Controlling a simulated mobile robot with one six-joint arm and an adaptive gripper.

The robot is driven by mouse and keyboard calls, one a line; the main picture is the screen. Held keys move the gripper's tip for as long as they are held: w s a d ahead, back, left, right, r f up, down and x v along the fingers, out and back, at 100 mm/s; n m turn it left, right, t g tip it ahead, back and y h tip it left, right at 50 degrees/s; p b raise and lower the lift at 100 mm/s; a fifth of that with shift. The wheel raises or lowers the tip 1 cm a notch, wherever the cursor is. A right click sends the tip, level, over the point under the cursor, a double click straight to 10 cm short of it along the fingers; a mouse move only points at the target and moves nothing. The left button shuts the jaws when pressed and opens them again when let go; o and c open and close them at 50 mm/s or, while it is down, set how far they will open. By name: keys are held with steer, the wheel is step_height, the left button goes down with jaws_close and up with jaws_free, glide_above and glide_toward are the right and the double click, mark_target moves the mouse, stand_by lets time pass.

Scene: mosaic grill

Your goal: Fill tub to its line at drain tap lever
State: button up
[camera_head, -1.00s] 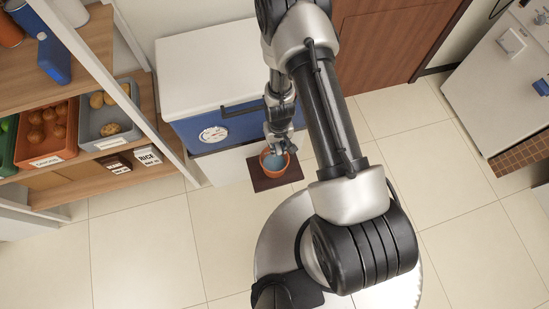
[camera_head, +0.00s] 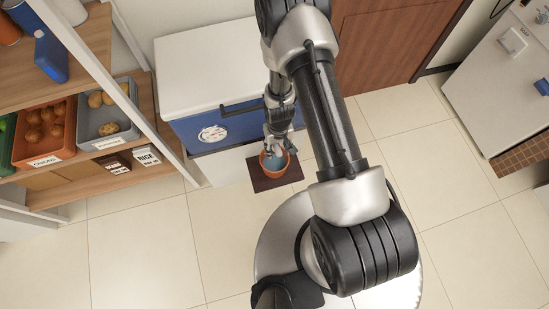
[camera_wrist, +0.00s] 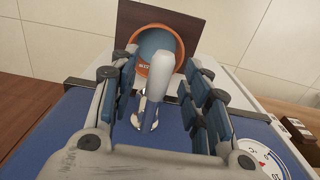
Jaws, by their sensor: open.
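An orange tub (camera_head: 265,168) stands on a dark mat on the floor, in front of a white and blue chest. In the wrist view the tub (camera_wrist: 137,72) shows a blue-grey inside and a small dark label; I cannot make out the line or the level. The drain tap lever (camera_wrist: 163,77), with a pale handle, rises from the blue chest front, in front of the tub in this view. My gripper (camera_wrist: 160,62) is open, one finger on each side of the handle, with gaps visible. In the head view my gripper (camera_head: 277,143) is above the tub and hides the tap.
The chest (camera_head: 205,62) has a dark bar handle and a round dial (camera_head: 213,133). A shelf (camera_head: 90,40) with vegetable bins stands left. A white cabinet (camera_head: 495,75) stands right. The tiled floor in front is clear.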

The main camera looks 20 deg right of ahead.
steer(key=shift+r+p, duration=2.45)
steer(key=shift+r, duration=1.15)
steer(key=shift+f, duration=0.1)
